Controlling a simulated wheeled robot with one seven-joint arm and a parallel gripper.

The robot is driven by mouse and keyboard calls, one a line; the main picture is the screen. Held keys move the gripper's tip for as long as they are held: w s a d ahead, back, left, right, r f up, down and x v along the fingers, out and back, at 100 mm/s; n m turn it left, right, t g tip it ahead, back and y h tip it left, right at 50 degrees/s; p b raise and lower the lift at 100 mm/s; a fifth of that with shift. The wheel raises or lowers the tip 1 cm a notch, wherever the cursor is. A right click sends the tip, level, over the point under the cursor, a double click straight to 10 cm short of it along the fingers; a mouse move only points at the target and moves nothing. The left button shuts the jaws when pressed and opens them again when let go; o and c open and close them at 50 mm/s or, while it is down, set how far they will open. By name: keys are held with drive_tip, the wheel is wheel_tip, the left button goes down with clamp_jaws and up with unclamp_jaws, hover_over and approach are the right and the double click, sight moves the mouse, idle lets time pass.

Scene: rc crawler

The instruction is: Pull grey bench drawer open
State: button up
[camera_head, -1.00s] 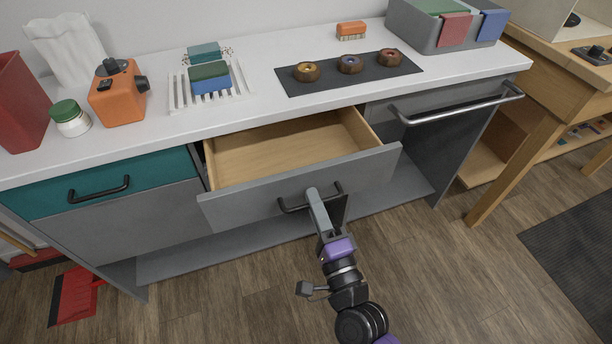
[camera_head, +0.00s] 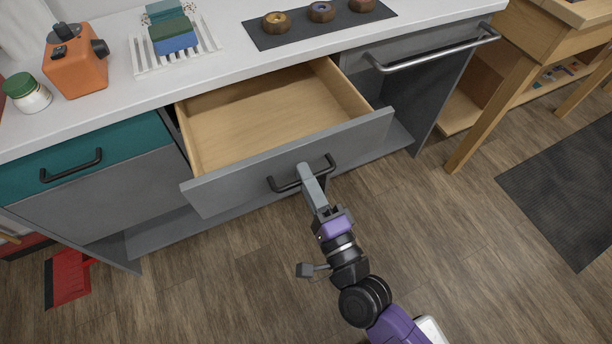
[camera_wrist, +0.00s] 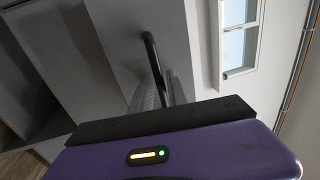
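The grey bench drawer (camera_head: 240,183) stands well open below the white worktop, and its bare wooden inside (camera_head: 270,115) shows empty. Its black bar handle (camera_head: 284,186) is on the grey front. My gripper (camera_head: 306,172) is at the middle of this handle, with its fingers at the bar. The fingers look closed around the bar, though the fingertips are partly hidden. In the wrist view the dark handle (camera_wrist: 152,55) runs down from the grey front to behind the edge of my gripper's body.
A teal drawer (camera_head: 90,160) at the left is shut. A long metal handle (camera_head: 435,52) juts out at the right. An orange appliance (camera_head: 76,68) and a dish rack (camera_head: 150,58) stand on the worktop.

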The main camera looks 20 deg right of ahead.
drive_tip(key=shift+s, duration=0.1)
drive_tip(key=s+f, duration=0.1)
drive_tip(key=s, duration=0.6)
drive_tip(key=shift+s+f+b, duration=0.2)
drive_tip(key=shift+s+b, duration=0.05)
drive_tip(key=shift+b, duration=0.1)
drive_tip(key=s+d+r+n+g+p, duration=0.2)
drive_tip(key=s+r+n+p, duration=0.4)
drive_tip(key=s+n, duration=0.3)
drive_tip(key=s+d+r+n+g+p, duration=0.3)
drive_tip(key=s+r+n+p, duration=0.2)
drive_tip(key=s+r+n, duration=0.4)
drive_tip(key=shift+p+v, duration=0.4)
drive_tip(key=shift+v, duration=0.4)
